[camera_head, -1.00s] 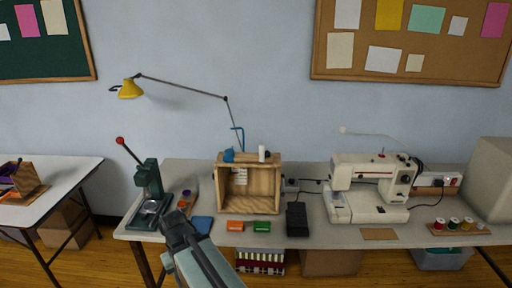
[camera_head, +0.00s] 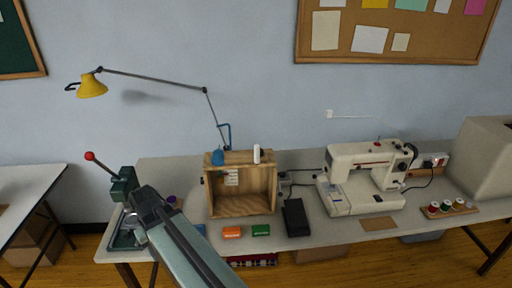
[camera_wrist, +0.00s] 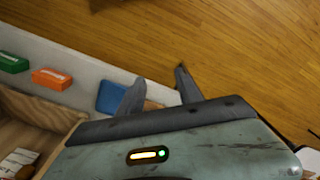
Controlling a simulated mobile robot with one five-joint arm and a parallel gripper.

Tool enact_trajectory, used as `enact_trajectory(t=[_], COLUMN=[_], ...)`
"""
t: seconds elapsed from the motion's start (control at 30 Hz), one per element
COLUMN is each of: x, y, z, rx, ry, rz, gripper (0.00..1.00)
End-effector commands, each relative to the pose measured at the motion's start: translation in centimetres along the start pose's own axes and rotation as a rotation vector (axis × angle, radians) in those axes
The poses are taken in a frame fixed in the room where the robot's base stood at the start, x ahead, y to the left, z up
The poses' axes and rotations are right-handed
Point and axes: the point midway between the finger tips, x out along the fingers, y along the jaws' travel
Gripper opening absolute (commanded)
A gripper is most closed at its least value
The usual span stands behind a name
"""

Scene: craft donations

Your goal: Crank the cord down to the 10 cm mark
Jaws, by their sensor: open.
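A wooden open-front box (camera_head: 240,206) stands on the table, left of the sewing machine. A blue bent crank-like part (camera_head: 228,133) rises from its top, with a blue piece (camera_head: 217,157) and a white upright piece (camera_head: 257,154) beside it. A pale card (camera_head: 231,177) shows inside; its marks are too small to read, and I cannot make out a cord. My gripper (camera_wrist: 158,75) is open and empty in the wrist view. In the head view my arm reaches up to the left of the box, apart from it; the fingertips are hard to make out there.
An orange block (camera_head: 232,232), a green block (camera_head: 261,230) and a black pedal-like box (camera_head: 295,217) lie before the box. A green press with a red-knobbed lever (camera_head: 90,156) stands left, by my arm. A yellow lamp (camera_head: 92,88) hangs above. A sewing machine (camera_head: 372,160) stands right.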

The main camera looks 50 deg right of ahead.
Motion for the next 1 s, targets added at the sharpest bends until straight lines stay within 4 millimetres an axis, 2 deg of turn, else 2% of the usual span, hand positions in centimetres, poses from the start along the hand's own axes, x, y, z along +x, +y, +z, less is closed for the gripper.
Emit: enact_trajectory(t=[0.03,0.07,0.1,0.27,0.3,0.4,0.5,0.63,0.7,0.8,1.0], x=[-5.1,-6.8,-9.2,-17.8,-19.9,-24.6,-27.5,-29.1,-28.1,-27.9,-27.4], y=[3.0,4.9,7.7,19.4,22.5,29.6,35.0,39.4,41.0,42.0,41.9], z=[-1.4,-2.0,-2.6,-3.7,-3.5,-2.6,-1.2,0.3,1.1,1.7,1.7], rx=[0.040,0.061,0.092,0.211,0.241,0.310,0.360,0.402,0.419,0.426,0.426], ry=[0.001,0.001,0.001,0.003,0.003,0.004,0.004,0.004,0.001,0.000,-0.001], rz=[0.001,0.001,0.001,0.001,0.001,0.002,0.002,0.002,0.001,0.000,0.000], gripper=[0.42,0.42,0.42,0.42,0.42,0.42,0.42,0.42,0.42,0.42,0.42])
